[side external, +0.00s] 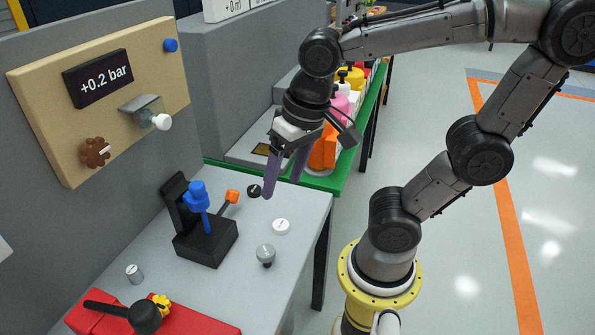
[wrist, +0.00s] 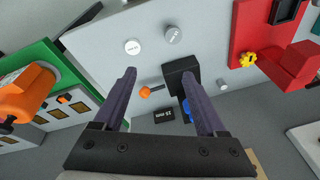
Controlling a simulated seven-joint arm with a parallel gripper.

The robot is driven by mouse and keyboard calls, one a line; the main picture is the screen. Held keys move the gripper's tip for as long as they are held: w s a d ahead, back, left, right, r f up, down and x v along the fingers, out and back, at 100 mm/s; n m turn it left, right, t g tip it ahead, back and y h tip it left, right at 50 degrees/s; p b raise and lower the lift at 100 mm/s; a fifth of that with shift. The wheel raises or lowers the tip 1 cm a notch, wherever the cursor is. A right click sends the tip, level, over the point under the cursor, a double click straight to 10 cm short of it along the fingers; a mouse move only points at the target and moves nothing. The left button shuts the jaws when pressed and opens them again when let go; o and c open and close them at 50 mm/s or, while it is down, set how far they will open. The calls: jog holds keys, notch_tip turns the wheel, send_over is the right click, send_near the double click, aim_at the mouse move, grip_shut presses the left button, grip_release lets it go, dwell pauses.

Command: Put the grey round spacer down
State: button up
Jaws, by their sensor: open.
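A grey round piece (side external: 266,254), which looks like the grey round spacer, sits on the grey table near its right edge. It also shows at the top of the wrist view (wrist: 172,34). A white round disc (side external: 281,227) lies close to it, and also shows in the wrist view (wrist: 132,46). My gripper (side external: 282,187) is above the far right part of the table, tilted, with its purple fingers apart. In the wrist view, nothing is held between the fingertips (wrist: 158,72). The grey piece is clear of the fingers.
A black block with a blue handle (side external: 197,195) and an orange-tipped lever (side external: 232,196) stands left of my gripper. A red fixture (side external: 190,322) is in front. A green-edged bench (side external: 330,182) lies behind.

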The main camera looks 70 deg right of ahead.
jog(key=shift+s+d+r+n+t, duration=0.15)
jog(key=shift+s+d+n+t, duration=0.55)
jog(key=shift+n, duration=0.4)
jog(key=shift+s+d+r+n+t, duration=0.1)
jog(key=shift+s+d+n+t, duration=0.6)
jog(key=shift+n, duration=0.4)
